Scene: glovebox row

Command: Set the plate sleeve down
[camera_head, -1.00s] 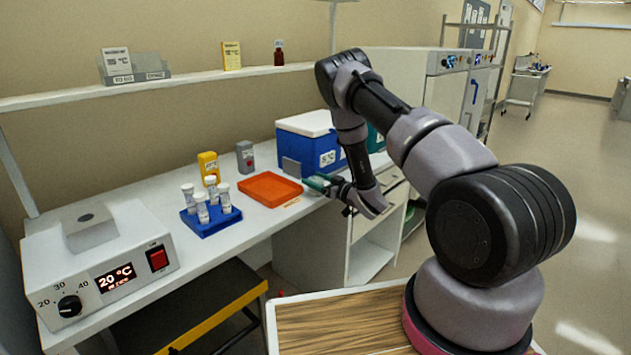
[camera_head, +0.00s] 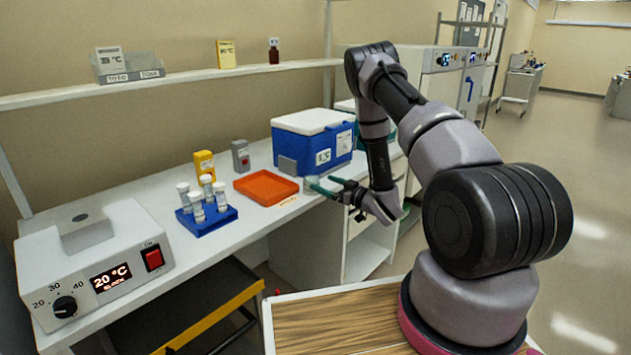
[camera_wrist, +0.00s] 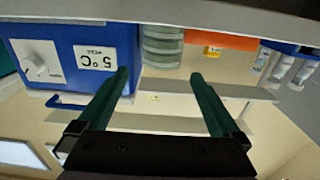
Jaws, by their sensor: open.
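The plate sleeve, a short stack of pale green translucent discs (camera_head: 311,183), stands upright on the white bench between the orange tray (camera_head: 265,200) and the blue cooler (camera_head: 308,152). In the wrist view, which is upside down, the sleeve (camera_wrist: 162,45) shows ahead of the fingers, between their lines. My gripper (camera_head: 327,186) is open, with its green fingers apart and nothing between them. In the wrist view, the open fingers (camera_wrist: 160,75) appear clear of the sleeve. In the head view, a fingertip partly overlaps the sleeve's lower right side.
A blue rack (camera_head: 207,220) with several white-capped tubes stands left of the tray. A yellow box (camera_head: 204,165) and a grey box (camera_head: 240,156) stand behind. A heater block (camera_head: 95,260) fills the bench's left end. A shelf (camera_head: 200,76) runs above. The bench's front edge lies below my gripper.

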